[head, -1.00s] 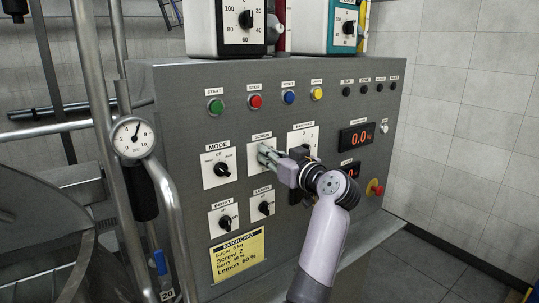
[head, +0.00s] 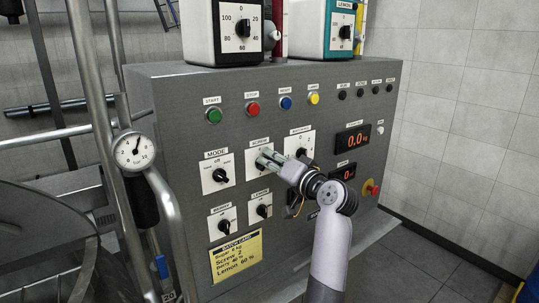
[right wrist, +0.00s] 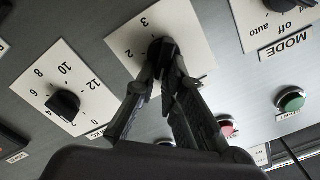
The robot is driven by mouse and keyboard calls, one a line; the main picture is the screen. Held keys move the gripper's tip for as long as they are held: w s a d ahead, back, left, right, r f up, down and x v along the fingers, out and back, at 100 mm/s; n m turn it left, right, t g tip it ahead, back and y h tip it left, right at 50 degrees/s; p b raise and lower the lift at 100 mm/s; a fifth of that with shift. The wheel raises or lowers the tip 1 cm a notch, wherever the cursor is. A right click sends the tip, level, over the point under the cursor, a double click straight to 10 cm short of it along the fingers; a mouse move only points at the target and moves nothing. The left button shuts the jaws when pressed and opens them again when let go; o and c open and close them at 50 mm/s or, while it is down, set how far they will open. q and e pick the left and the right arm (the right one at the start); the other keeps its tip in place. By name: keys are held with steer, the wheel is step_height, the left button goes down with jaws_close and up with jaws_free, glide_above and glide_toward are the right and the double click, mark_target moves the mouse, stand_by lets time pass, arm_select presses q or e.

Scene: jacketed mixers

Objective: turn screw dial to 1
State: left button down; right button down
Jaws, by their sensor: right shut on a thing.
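The screw dial's white plate (head: 251,170) is on the grey control panel, under the SCREW label. My right gripper (head: 262,160) reaches it from the right, its fingers shut on the black dial knob (right wrist: 163,48). In the right wrist view the white plate (right wrist: 193,25) shows a 3 and a 2 beside the knob. The fingers hide part of the plate, and I cannot tell which number the knob points to. My left gripper is not in view.
The mode dial (head: 219,175) is left of the screw dial; the batches dial (head: 300,150) is right. Two lower dials and a yellow batch card (head: 236,257) sit below. Coloured buttons run above.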

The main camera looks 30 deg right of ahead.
steer(key=shift+d+f+m+p, duration=0.1)
steer(key=shift+m+p, duration=0.3)
steer(key=shift+m, duration=0.35)
steer(key=shift+d+f+m+p, duration=0.1)
steer(key=shift+m+p, duration=0.25)
steer(key=shift+m, duration=0.4)
steer(key=c, duration=1.7)
jaws_free()
steer(key=s, duration=0.4)
steer(key=s+d, duration=0.1)
steer(key=s, duration=0.7)
steer(key=shift+d, duration=0.3)
